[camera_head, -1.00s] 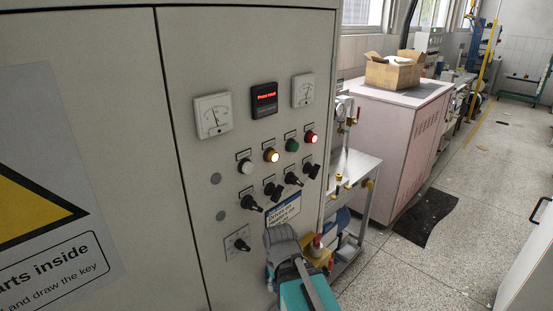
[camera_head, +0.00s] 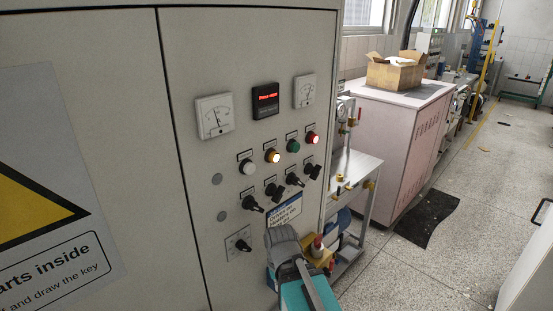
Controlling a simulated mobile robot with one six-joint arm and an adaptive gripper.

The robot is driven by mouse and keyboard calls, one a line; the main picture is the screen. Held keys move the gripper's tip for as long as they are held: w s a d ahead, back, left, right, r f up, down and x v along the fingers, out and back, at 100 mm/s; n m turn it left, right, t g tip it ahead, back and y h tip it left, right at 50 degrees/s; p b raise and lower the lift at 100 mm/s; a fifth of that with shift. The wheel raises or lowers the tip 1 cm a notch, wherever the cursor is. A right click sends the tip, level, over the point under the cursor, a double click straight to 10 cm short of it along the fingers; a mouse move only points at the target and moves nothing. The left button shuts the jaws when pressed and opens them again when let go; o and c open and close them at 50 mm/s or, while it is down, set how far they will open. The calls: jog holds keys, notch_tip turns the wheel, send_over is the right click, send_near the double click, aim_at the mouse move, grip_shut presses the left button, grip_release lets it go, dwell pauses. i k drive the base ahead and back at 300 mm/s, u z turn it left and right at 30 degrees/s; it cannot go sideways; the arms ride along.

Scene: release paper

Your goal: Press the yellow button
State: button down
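The yellow button (camera_head: 272,156) is a small round lit button in a dark ring. It sits on the front of the grey control cabinet (camera_head: 225,60), in a row between a white button (camera_head: 247,168) on its left and a green button (camera_head: 293,146) on its right. A red button (camera_head: 313,138) is at the right end of that row. Nothing covers the yellow button. A small black display (camera_head: 265,98) with red letters is above the row.
Black knobs (camera_head: 274,190) stick out below the buttons. A metal table (camera_head: 357,168) and a pinkish cabinet with an open carton (camera_head: 396,72) are to the right. The floor (camera_head: 400,275) is open at lower right.

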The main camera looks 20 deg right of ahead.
aim_at(274, 157)
jog(key=z, duration=0.3)
jog(key=k, duration=1.4)
jog(key=u, duration=0.6)
